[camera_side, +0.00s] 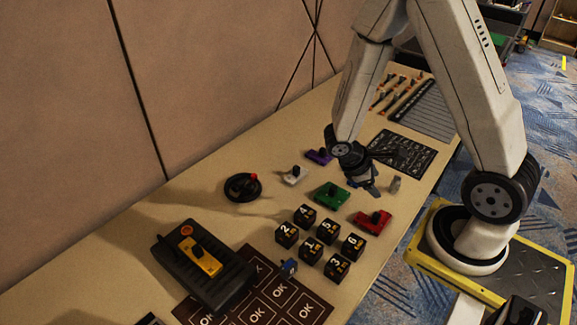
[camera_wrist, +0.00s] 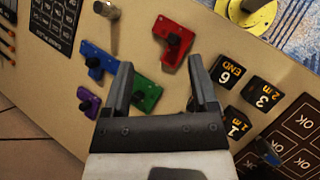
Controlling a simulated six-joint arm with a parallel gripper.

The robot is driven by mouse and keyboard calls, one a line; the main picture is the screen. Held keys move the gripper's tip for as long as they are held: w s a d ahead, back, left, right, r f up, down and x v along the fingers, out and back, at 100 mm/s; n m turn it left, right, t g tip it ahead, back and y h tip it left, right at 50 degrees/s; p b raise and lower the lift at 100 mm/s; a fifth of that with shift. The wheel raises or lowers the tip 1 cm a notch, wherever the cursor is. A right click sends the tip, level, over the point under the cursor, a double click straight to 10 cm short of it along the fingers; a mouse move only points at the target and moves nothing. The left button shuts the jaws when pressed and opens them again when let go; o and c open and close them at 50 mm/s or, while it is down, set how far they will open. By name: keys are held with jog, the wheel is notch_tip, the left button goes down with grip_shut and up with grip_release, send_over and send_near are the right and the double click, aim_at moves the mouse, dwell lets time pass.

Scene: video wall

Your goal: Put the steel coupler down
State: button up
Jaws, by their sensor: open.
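The steel coupler (camera_side: 395,184) looks like a small grey metal cylinder and stands on the table, just right of my gripper in the side view. In the wrist view a metallic cylinder (camera_wrist: 112,36), apparently the same coupler, is at the upper left, outside my fingers. My gripper (camera_side: 370,188) is low over the table near the green block. In the wrist view my gripper (camera_wrist: 161,63) has its two fingers spread, with nothing held between them. The coupler is apart from both fingers in that view.
A green block (camera_side: 331,194), red block (camera_side: 373,222), purple block (camera_side: 318,156) and white block (camera_side: 294,175) lie nearby. A blue block (camera_wrist: 97,60) is close to the left finger. Several black numbered cubes (camera_side: 311,250) and a dark OK mat (camera_side: 318,306) are nearer the camera.

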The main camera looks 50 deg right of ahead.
jog(key=w+a+r+m+t+y, duration=0.2)
jog(key=a+r+m+t+y, duration=0.1)
jog(key=a+r, duration=0.2)
jog(key=w+a+r+m+t+y, duration=0.3)
jog(key=a+r+t, duration=0.1)
jog(key=a, duration=0.2)
jog(key=shift+w+a+r, duration=0.35)
jog(key=shift+a, duration=0.05)
